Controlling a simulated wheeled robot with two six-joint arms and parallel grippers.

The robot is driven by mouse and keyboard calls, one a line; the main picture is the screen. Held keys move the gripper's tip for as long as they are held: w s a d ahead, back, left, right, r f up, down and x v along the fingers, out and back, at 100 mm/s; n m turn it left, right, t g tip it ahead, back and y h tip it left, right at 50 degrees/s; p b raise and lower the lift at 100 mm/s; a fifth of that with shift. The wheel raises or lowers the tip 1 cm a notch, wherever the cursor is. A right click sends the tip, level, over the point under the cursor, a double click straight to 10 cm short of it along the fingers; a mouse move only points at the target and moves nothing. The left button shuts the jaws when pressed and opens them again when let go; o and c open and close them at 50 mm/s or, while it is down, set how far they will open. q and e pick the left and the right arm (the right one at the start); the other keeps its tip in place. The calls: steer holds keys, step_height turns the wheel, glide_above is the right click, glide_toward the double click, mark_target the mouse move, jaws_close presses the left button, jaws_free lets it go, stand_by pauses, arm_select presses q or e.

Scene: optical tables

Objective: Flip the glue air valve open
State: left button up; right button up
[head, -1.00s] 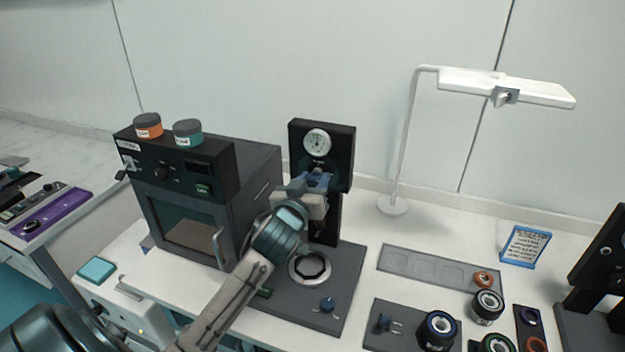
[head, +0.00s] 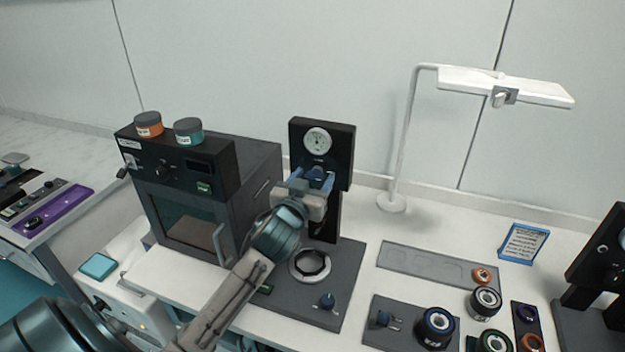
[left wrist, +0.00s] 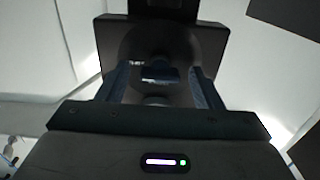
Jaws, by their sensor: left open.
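The black stand (head: 343,160) with a round white dial stands upright at the middle of the head view. A small dark blue lever or knob (head: 318,174), which looks like the glue air valve, is on its front below the dial. My left gripper (head: 307,184) is in front of it, open, with a finger on either side. In the left wrist view the dark blue piece (left wrist: 160,73) lies between the two open fingers (left wrist: 158,85), with gaps at both sides. I cannot tell its exact turn. My right gripper is not in view.
A dark oven (head: 205,190) with two jars on top stands close left of my forearm. The stand's base has a round ring (head: 310,265) and a blue knob (head: 327,301). A white lamp (head: 392,203) and a tray (head: 420,263) are to the right.

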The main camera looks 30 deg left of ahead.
arm_select(q)
steer(key=b+v, duration=0.3)
steer(key=v, duration=0.7)
steer(key=shift+s, duration=0.35)
